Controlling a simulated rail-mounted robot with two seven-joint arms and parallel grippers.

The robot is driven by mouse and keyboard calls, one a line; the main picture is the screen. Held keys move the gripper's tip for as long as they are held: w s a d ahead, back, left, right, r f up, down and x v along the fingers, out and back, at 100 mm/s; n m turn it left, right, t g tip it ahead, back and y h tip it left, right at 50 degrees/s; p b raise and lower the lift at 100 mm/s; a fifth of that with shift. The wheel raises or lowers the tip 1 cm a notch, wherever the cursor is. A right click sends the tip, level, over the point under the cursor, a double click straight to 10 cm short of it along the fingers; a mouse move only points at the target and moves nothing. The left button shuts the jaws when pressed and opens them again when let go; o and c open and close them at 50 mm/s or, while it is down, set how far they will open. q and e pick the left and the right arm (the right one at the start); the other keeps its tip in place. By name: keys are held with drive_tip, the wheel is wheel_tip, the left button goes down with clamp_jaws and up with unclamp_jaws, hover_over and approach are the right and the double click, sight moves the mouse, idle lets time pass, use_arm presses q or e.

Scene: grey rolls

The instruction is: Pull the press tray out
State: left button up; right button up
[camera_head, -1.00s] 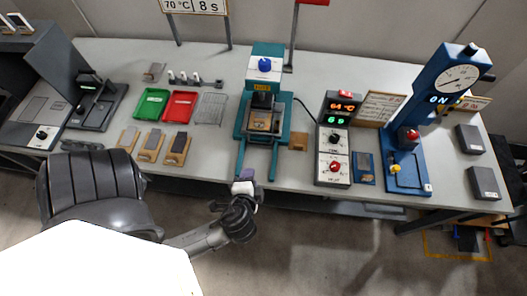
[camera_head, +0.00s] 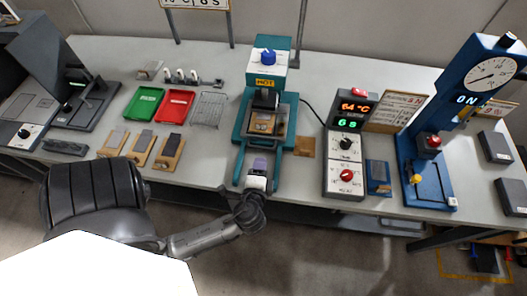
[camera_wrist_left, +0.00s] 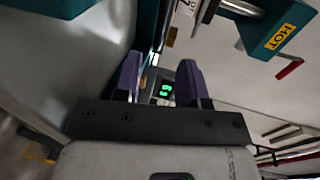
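The teal press (camera_head: 268,58) stands at the middle of the bench, with a yellow HOT label that also shows on it in the wrist view (camera_wrist_left: 280,37). The press tray (camera_head: 263,123), brown with a dark frame, sits inside the press above two teal rails that reach toward the bench's front edge. My left gripper (camera_head: 259,165) is between the front ends of these rails, in front of the tray. In the wrist view its two purple fingers (camera_wrist_left: 160,75) are apart with nothing seen between them but the background. I cannot tell whether they touch the tray. My right gripper is not in view.
Left of the press are a wire rack (camera_head: 208,108), a red tray (camera_head: 174,105), a green tray (camera_head: 144,104) and several wooden boards in front. Right are a control box (camera_head: 346,150) and a blue gauge press (camera_head: 430,180). The floor before the bench is clear.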

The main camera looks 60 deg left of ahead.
use_arm(q)
drive_tip(key=shift+b+x, duration=0.3)
drive_tip(key=shift+x, duration=3.25)
clamp_jaws()
